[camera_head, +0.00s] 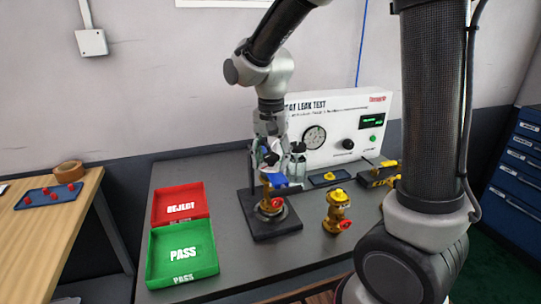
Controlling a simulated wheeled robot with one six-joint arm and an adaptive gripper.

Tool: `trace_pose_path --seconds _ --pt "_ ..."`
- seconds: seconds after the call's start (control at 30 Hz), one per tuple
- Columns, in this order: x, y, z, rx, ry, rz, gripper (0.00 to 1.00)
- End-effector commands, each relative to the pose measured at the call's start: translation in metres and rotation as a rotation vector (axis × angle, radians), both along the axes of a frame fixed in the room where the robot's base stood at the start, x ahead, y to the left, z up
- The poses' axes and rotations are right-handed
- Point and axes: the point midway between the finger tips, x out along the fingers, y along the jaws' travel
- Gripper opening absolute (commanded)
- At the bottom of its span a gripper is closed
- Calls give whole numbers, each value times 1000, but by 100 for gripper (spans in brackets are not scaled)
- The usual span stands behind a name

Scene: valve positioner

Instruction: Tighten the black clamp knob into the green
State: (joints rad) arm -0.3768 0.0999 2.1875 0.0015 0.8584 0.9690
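A brass valve (271,204) with a blue handle (279,181) stands on a black fixture plate (275,229) with a post behind it. My gripper (270,163) points down just above this valve, close to the blue handle. Its fingers overlap the valve top, so I cannot tell whether they touch or grip anything. A small dark-topped part (298,148) shows just right of my gripper; it may be the black clamp knob, but it is too small to be sure. No green band can be made out on the fixture.
The leak test panel (318,116) has a gauge, a black knob (348,144) and a green lamp (373,138). A second valve (337,212) stands right of the fixture. The red REJECT tray (201,203) and green PASS tray (206,261) lie left. Bench between trays and fixture is clear.

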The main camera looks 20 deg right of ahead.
Motion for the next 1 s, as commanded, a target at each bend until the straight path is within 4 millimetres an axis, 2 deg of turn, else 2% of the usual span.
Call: trace_pose_path --seconds 0.17,0.5,0.63,0.77,0.97,1.0 --pt "1 0 1 1 -2 219 55" --pt "1 0 1 2 -3 873 55" --pt "1 0 1 3 -3 1084 55" --pt "1 0 1 3 -3 1186 55" --pt "1 0 1 4 -3 1196 55" --pt "1 0 1 4 -3 1196 50"
